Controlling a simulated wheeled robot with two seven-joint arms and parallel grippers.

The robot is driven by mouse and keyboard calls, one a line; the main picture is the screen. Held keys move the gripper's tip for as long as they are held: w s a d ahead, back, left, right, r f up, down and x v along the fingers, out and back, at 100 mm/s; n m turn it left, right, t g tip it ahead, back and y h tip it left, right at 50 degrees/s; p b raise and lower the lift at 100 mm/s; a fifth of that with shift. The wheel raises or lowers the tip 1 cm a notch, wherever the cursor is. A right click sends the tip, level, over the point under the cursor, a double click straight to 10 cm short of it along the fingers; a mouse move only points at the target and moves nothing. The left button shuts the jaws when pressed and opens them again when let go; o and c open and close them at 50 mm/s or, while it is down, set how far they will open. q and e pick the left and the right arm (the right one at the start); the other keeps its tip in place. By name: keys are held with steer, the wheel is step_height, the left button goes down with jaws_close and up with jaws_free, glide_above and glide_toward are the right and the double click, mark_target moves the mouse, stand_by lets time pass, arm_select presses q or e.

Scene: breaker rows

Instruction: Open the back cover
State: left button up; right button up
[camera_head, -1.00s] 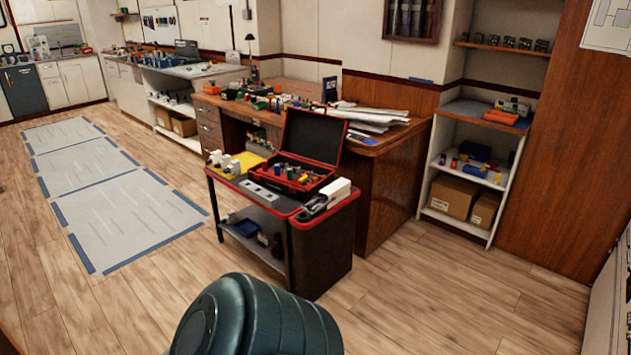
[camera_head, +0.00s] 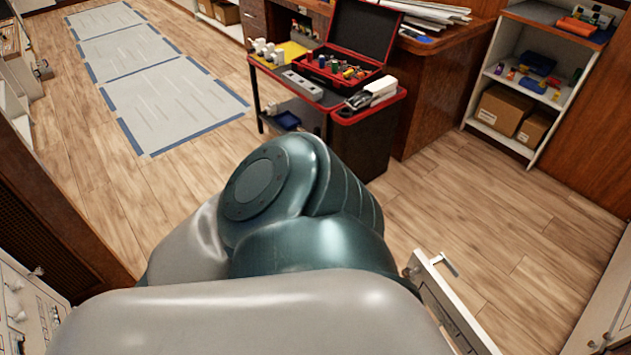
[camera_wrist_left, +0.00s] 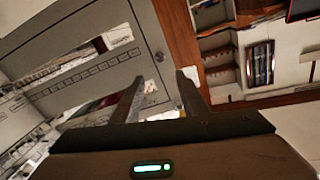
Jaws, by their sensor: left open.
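A flat grey panel (camera_wrist_left: 90,62) with slot-like cutouts, a row of small marks and a round knob (camera_wrist_left: 160,57) fills the upper left of the left wrist view. It looks like the cover, but I cannot tell if it is the back one. My left gripper (camera_wrist_left: 160,78) is open, its two fingers apart and pointing toward the panel near the knob; nothing shows between them in grip. Whether they touch the panel is unclear. In the head view my left arm hides the gripper. My right gripper is not in view.
In the head view, a pale panel edge with a handle (camera_head: 445,263) stands at lower right. White panels with small fittings (camera_head: 22,318) stand at lower left. A red-edged cart (camera_head: 360,125) with an open case is ahead. The wooden floor (camera_head: 500,225) between is clear.

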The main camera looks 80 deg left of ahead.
arm_select(q)
steer(key=shift+v, duration=1.05)
